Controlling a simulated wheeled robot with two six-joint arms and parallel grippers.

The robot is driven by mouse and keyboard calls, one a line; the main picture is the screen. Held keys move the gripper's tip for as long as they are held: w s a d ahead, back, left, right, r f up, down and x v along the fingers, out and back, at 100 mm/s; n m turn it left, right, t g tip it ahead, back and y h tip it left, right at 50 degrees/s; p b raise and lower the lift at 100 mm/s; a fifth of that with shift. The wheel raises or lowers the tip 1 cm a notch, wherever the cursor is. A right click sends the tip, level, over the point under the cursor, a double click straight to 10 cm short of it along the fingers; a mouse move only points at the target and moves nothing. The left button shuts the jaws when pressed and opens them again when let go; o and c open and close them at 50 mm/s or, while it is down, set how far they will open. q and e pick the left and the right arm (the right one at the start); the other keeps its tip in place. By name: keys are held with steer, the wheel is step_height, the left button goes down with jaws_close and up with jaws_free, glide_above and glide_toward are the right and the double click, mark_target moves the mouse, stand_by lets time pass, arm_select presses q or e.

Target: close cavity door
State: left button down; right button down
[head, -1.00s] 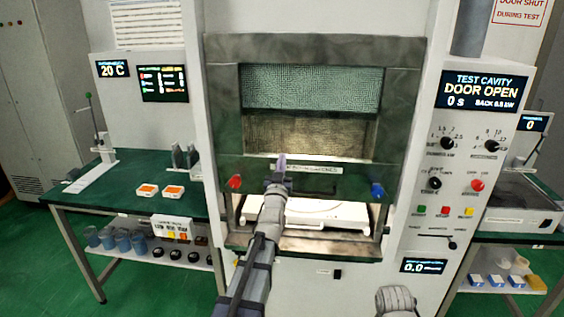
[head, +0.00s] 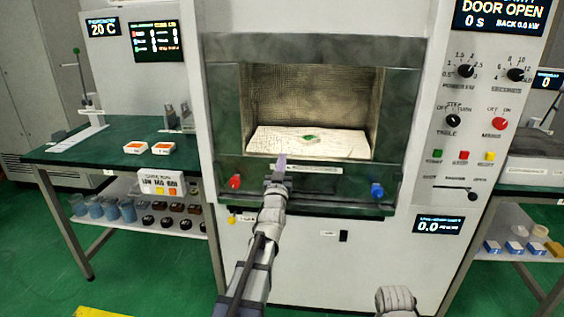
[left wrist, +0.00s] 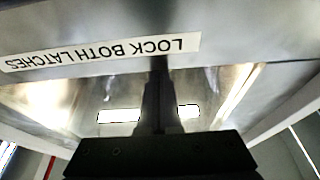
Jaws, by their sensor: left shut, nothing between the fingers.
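The cavity door (head: 222,110) is a dark green-grey frame with a see-through window, set low over the cavity front. Its bottom rail carries a red latch (head: 235,181) on the left and a blue latch (head: 377,190) on the right. The "LOCK BOTH LATCHES" label (left wrist: 110,52) shows upside down in the left wrist view. My left gripper (head: 281,163) is shut and empty at the middle of the bottom rail. Its fingers (left wrist: 158,75) reach the label's edge; contact is unclear. Only a grey part of my right arm shows; its gripper is out of view.
Through the window, a white plate (head: 270,145) bears a small green item (head: 309,138). The control panel display (head: 500,12) reads DOOR OPEN. A green-topped bench (head: 75,151) stands left, another bench right. The floor in front is clear apart from yellow marking.

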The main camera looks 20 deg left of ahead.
stand_by(0.6)
arm_select(q)
step_height(320, 180, up, 4)
steer(key=p, duration=0.4)
steer(key=shift+f, duration=0.1)
steer(key=shift+s+d+r, duration=0.1)
steer(key=shift+s+r, duration=0.1)
steer(key=shift+s, duration=0.05)
steer(key=b, duration=0.3)
glide_toward(283, 141)
steer(key=v, duration=0.3)
steer(key=shift+s+d+f, duration=0.15)
steer(key=shift+s+f, duration=0.15)
